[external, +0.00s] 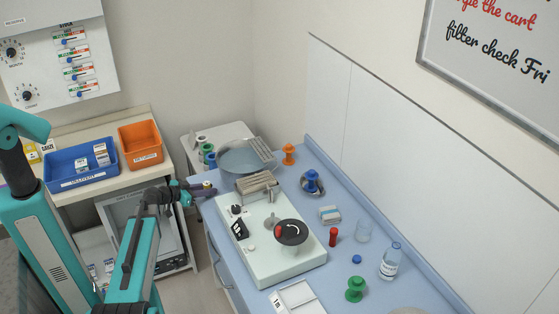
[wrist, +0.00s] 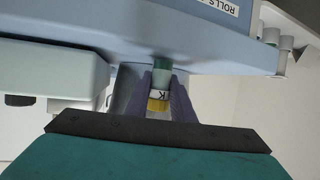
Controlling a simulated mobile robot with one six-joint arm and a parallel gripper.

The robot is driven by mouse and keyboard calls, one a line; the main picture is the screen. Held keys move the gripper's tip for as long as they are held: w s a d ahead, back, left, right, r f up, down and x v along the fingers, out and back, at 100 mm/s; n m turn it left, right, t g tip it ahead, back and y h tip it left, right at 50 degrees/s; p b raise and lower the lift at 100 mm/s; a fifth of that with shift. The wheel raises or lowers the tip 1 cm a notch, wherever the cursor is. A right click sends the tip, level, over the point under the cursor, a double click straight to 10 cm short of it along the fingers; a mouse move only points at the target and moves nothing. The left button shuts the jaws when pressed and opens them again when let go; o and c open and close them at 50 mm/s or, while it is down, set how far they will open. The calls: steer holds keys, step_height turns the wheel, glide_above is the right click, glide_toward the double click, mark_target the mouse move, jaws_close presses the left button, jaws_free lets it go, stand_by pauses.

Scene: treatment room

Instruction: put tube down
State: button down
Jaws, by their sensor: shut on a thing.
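My gripper (external: 199,189) is shut on a small tube at the left edge of the blue worktop. In the wrist view the tube (wrist: 160,86) stands between my two fingers (wrist: 163,103), with a green end, a white label with a dark letter and a yellow end. In the external view only a small yellowish part of the tube (external: 207,185) shows at the fingertips. I cannot tell whether its far end touches anything.
A pale device (external: 286,262) with a black-and-red knob stands right of my gripper. A round grey pan (external: 240,157) lies behind it. Blue (external: 68,181) and orange (external: 131,136) trays sit left.

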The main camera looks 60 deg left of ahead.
mark_target(206, 183)
steer(key=shift+r, duration=0.1)
steer(key=shift+r+b, duration=1.3)
steer(key=shift+r, duration=3.6)
